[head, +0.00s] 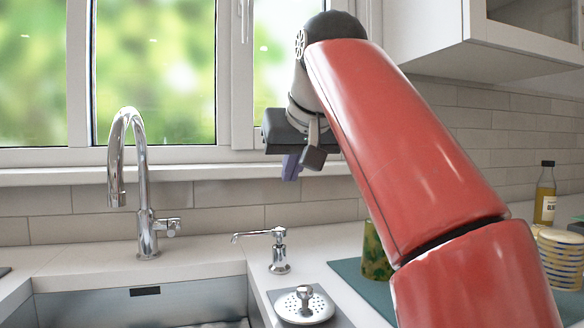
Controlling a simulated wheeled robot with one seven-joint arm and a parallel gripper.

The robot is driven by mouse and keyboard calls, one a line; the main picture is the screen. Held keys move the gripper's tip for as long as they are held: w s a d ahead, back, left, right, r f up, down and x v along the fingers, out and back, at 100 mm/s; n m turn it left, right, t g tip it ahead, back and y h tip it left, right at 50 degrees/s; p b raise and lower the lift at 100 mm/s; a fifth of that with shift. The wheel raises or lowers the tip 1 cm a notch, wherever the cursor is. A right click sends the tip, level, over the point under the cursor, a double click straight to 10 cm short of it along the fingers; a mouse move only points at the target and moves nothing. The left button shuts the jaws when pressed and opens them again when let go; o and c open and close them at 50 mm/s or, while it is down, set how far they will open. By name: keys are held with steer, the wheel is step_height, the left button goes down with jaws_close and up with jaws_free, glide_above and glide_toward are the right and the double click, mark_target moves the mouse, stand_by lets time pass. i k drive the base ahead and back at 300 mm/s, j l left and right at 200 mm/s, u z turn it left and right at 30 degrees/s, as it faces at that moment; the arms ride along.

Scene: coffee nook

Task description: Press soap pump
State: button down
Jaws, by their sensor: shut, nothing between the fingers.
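The soap pump (279,250) is chrome and upright on the counter, right of the sink. Its spout points left. My gripper (291,170) is above it and slightly to the right in the picture, with a clear gap between the fingertips and the pump head. The fingers are shut with nothing between them. My red arm fills the right middle of the view and hides part of the wall and counter.
A chrome faucet (147,190) stands behind the sink (140,300). A round drain strainer (304,305) lies in front of the pump. A green patterned cup (376,252) stands on a teal mat (350,272). A bottle (545,193) and a striped container (561,258) stand at right.

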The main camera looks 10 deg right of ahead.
mark_target(261, 233)
steer(key=k+l, duration=0.15)
steer(key=k, duration=0.35)
steer(key=k+l, duration=0.15)
steer(key=k, duration=0.35)
